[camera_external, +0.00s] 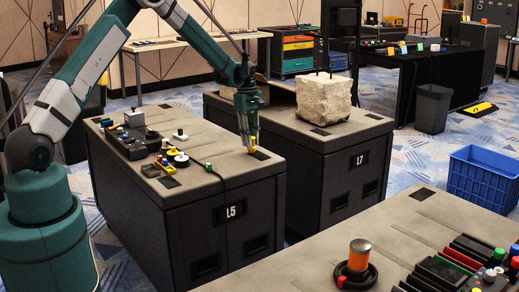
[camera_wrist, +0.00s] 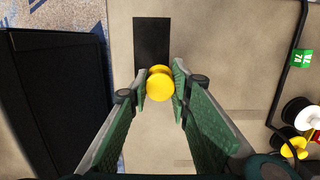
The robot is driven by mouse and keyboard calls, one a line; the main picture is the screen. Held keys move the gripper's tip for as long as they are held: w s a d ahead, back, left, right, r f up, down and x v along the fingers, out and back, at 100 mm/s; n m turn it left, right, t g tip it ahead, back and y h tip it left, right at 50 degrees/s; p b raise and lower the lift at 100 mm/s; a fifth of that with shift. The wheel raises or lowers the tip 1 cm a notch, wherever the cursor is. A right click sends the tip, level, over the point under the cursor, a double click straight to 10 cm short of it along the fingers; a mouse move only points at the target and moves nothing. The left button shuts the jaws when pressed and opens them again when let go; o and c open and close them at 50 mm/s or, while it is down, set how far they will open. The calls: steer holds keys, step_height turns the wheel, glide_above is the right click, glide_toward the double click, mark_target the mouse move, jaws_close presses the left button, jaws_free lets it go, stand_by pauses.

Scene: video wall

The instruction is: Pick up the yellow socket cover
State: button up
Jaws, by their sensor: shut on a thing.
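The yellow socket cover (camera_wrist: 160,84) is a small round yellow piece between my fingertips in the wrist view. My gripper (camera_wrist: 161,90) has its two green fingers against its left and right sides. In the external view my gripper (camera_external: 250,143) points down over the front right part of the case marked L5. A bit of the yellow cover (camera_external: 254,140) shows at its fingertips. The cover is close to the case top; I cannot tell whether it touches it. A dark rectangular patch (camera_wrist: 152,40) lies on the surface just beyond the cover.
The L5 case (camera_external: 225,180) carries a control box (camera_external: 128,142), knobs and a cable with a green tag (camera_wrist: 302,58) to the right in the wrist view. The L7 case (camera_external: 345,150) behind holds a stone block (camera_external: 322,99). A blue crate (camera_external: 484,178) stands at right.

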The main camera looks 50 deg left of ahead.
step_height(320, 180, up, 9)
steer(key=shift+r+p, duration=0.15)
steer(key=shift+p, duration=0.6)
